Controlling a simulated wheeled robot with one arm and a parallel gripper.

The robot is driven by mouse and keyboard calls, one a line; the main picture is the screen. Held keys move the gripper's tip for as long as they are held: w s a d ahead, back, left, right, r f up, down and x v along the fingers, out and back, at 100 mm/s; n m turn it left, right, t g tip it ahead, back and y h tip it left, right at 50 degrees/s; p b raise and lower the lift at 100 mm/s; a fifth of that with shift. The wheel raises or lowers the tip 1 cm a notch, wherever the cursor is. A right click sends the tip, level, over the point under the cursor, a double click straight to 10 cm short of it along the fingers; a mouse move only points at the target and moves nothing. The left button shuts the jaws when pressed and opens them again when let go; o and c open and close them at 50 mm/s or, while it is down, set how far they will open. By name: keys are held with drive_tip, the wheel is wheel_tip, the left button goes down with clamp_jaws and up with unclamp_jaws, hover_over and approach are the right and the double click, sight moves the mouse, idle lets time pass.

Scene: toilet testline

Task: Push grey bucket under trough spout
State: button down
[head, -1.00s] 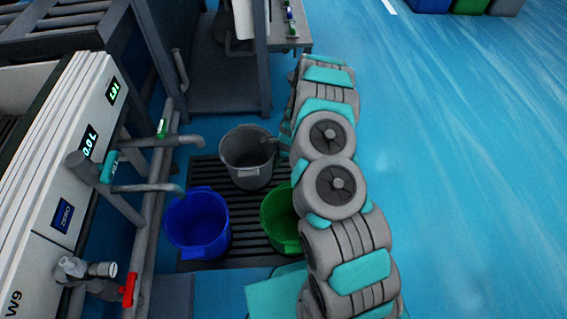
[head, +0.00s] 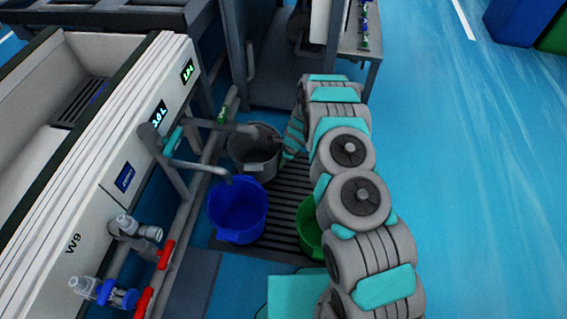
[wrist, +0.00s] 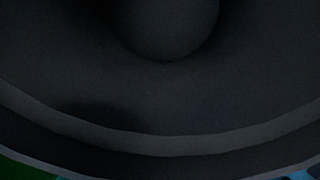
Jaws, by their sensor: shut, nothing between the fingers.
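The grey bucket (head: 254,160) stands upright on the slatted black grate in the head view. The upper trough spout (head: 225,127), a grey pipe with a green-marked valve, reaches out from the trough, and its end appears over the bucket's mouth. My gripper (head: 281,143) is at the bucket's right side, at rim height, and looks to be touching it. It is shut and empty; its fingertips are small and partly hidden by my arm. In the wrist view a dark grey curved surface (wrist: 160,110), apparently the bucket, fills nearly everything.
A blue bucket (head: 237,212) stands in front, below the lower spout (head: 205,170). A green bucket (head: 309,228) is at the right, partly behind my arm. The white trough (head: 95,150) with red-handled valves borders the left.

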drive_tip(key=shift+d, duration=0.1)
drive_tip(key=d, duration=0.4)
drive_tip(key=shift+s+r, duration=0.4)
drive_tip(key=v, duration=0.9)
drive_tip(key=shift+r, duration=0.15)
